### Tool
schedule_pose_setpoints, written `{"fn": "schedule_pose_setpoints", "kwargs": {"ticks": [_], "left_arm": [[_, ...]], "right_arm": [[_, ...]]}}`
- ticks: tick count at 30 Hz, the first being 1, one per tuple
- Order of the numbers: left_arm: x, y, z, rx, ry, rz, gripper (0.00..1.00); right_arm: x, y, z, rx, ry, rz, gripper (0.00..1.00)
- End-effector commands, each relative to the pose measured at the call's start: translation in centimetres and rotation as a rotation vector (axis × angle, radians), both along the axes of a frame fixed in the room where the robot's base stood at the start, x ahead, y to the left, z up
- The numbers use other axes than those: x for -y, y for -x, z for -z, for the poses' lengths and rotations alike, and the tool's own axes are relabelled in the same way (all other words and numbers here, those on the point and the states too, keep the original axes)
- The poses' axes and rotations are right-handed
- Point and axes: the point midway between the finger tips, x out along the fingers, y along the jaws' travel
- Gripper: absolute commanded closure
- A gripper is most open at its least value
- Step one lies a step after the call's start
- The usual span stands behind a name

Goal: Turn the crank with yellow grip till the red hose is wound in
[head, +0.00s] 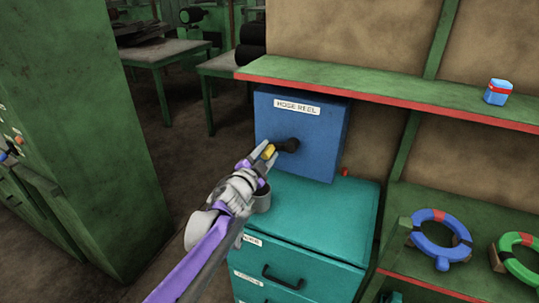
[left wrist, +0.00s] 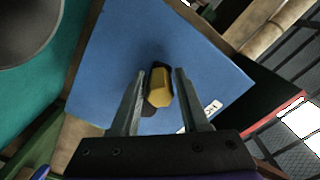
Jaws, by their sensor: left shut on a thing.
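The blue hose reel box (head: 318,158), labelled HOSE REEL, stands on a teal cabinet. Its dark crank (head: 288,145) sticks out from the front face and carries a yellow grip (head: 268,152). My left gripper (head: 264,155) is shut on the yellow grip. In the left wrist view the yellow grip (left wrist: 160,88) lies between my two fingers, with the blue box face behind it. A small red piece (head: 345,172), perhaps the end of the red hose, shows at the box's lower right side. The rest of the hose is not visible. My right gripper is not in view.
The teal cabinet (head: 335,208) has drawers below. A grey round thing (head: 262,201) is close to my left gripper. A green shelf (head: 400,92) with a blue-and-red container (head: 497,92) runs above the box. Blue (head: 440,255) and green (head: 510,255) rings sit at right.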

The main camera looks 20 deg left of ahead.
Motion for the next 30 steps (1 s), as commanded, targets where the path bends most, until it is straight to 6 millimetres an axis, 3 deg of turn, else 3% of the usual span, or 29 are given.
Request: {"fn": "schedule_pose_setpoints", "kwargs": {"ticks": [15,30], "left_arm": [[-0.1,-0.1,-3.1,0.019,-0.426,0.001,1.0],[0.2,-0.1,-3.8,0.023,-0.588,0.001,1.0]], "right_arm": [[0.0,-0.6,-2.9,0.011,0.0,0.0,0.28],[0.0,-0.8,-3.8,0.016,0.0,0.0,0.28]]}}
